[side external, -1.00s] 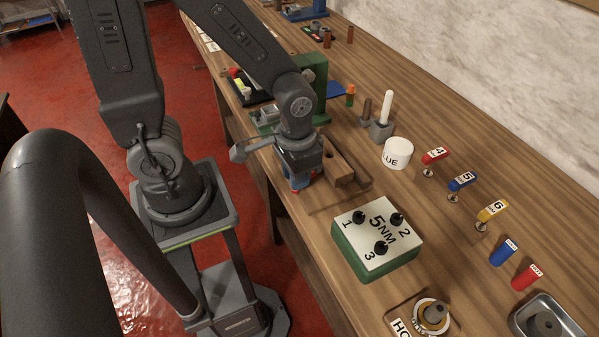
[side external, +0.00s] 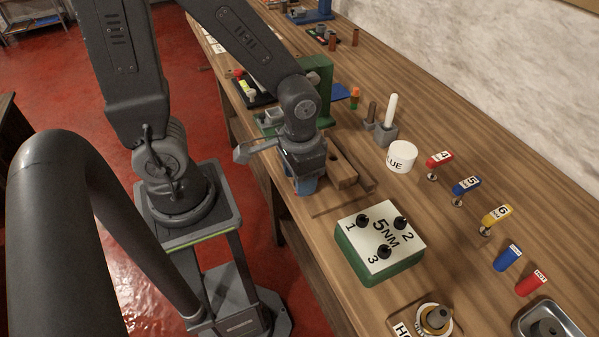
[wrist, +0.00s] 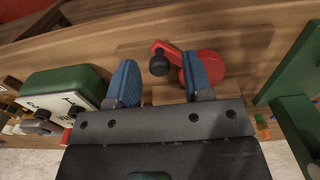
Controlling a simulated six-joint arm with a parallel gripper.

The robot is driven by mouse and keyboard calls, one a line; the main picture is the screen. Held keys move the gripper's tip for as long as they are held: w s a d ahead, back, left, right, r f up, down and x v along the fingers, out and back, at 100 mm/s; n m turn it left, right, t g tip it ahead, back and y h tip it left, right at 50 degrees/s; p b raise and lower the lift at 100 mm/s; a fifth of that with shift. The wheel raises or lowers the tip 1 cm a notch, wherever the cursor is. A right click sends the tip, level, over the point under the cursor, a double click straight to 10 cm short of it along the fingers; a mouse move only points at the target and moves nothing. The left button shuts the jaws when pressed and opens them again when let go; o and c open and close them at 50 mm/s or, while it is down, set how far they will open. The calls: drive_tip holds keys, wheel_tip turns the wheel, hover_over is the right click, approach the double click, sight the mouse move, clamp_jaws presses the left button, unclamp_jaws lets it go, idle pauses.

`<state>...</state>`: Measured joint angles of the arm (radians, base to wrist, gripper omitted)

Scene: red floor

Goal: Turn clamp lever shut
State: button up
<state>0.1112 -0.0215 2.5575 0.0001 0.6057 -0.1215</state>
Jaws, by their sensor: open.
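The clamp lever (wrist: 172,50) is a red arm with a black ball knob (wrist: 159,65), joined to a rounded red body (wrist: 207,66) in the wrist view. My gripper (wrist: 159,78) is open, with its two blue fingers spread. In the picture the knob lies between the fingertips, nearer the right one, and the right finger overlaps the red body. I cannot tell whether either finger touches the lever. In the side view my gripper (side external: 305,187) points down at the bench's near edge, and the lever is hidden there.
Wooden blocks (side external: 343,170) stand right behind my gripper. A green box marked 5NM (side external: 372,262) with black knobs is to the right. A green stand (side external: 318,82) is behind my wrist. A white GLUE pot (side external: 402,155) stands farther back. Bare wood (side external: 465,150) lies toward the wall.

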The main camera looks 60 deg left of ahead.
wheel_tip(320, 180, up, 14)
idle(0.5)
drive_tip(key=shift+c, duration=0.2)
